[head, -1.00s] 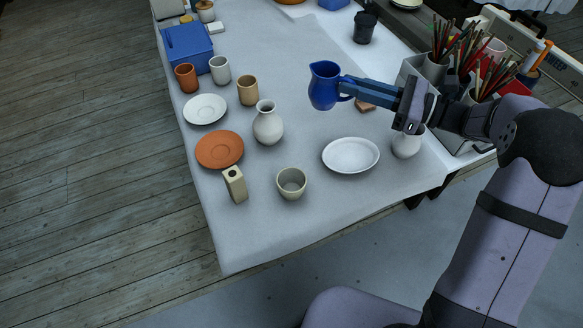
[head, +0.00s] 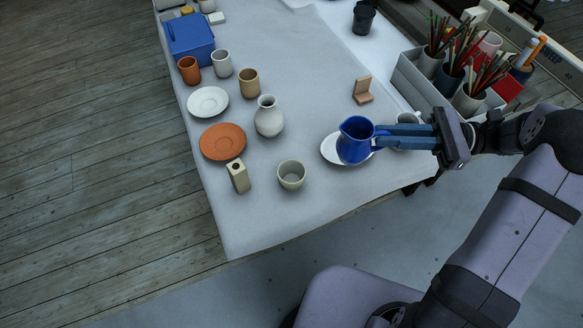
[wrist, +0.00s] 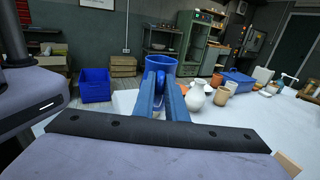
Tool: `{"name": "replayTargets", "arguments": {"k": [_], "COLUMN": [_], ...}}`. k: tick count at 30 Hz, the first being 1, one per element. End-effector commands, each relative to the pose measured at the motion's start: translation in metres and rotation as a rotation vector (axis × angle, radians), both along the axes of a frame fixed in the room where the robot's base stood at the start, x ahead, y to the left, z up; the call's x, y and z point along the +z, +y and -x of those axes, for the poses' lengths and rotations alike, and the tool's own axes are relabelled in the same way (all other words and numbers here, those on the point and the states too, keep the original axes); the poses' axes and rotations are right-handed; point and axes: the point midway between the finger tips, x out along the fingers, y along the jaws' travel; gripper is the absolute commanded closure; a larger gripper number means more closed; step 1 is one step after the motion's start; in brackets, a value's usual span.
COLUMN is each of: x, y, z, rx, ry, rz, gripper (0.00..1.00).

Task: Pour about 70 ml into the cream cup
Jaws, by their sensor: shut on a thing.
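A blue pitcher (head: 355,140) is in my gripper (head: 378,138), whose fingers are shut on its handle side. The pitcher is upright and appears held above the white plate (head: 329,151), hiding much of it. In the wrist view the pitcher (wrist: 161,65) stands beyond my fingers (wrist: 161,92). Its contents do not show. The cream cup (head: 291,175) stands upright on the table, left of and nearer than the pitcher, apart from it. The cup's inside looks empty.
A white vase (head: 268,117), a terracotta saucer (head: 222,142) and a square beige bottle (head: 238,176) stand left of the cup. A white vessel (head: 407,118) is partly hidden behind my fingers. A grey crate (head: 420,88) with brush pots is at right. The table's front is clear.

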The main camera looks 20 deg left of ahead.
Motion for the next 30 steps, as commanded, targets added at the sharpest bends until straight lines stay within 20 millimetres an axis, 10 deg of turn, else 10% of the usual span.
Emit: {"name": "replayTargets", "arguments": {"k": [16,30], "x": [-0.084,-0.098], "y": [0.0,0.0], "z": [0.0,0.0], "rx": [0.0,0.0], "ry": [0.001,-0.002], "rz": [-0.004,-0.002], "gripper": [1.0,1.0]}}
